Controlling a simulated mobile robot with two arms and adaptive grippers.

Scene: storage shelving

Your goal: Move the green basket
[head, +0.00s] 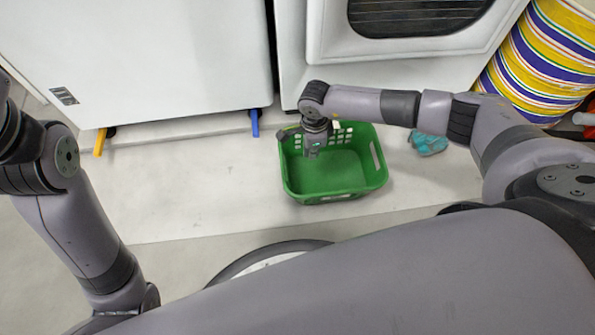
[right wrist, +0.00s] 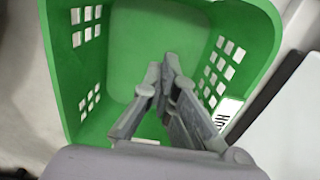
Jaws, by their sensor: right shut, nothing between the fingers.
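The green basket (head: 345,183) stands upright and empty on the light floor strip in front of the white machines. My right gripper (head: 312,152) is over the basket's back left part, pointing down, its fingertips overlapping the basket's inside in the head view. In the right wrist view the basket (right wrist: 160,40) fills most of the picture, with slotted walls and a white label on its right. My right gripper (right wrist: 163,65) is shut there with nothing between its fingers. I cannot tell whether it touches the basket. My left gripper is not in view; only my left arm shows.
A white machine (head: 140,50) on yellow and blue feet and another with a dark window (head: 420,12) stand behind the basket. A teal crumpled item (head: 428,144) lies right of it. A striped bin (head: 545,55) stands at far right. Floor left of the basket is clear.

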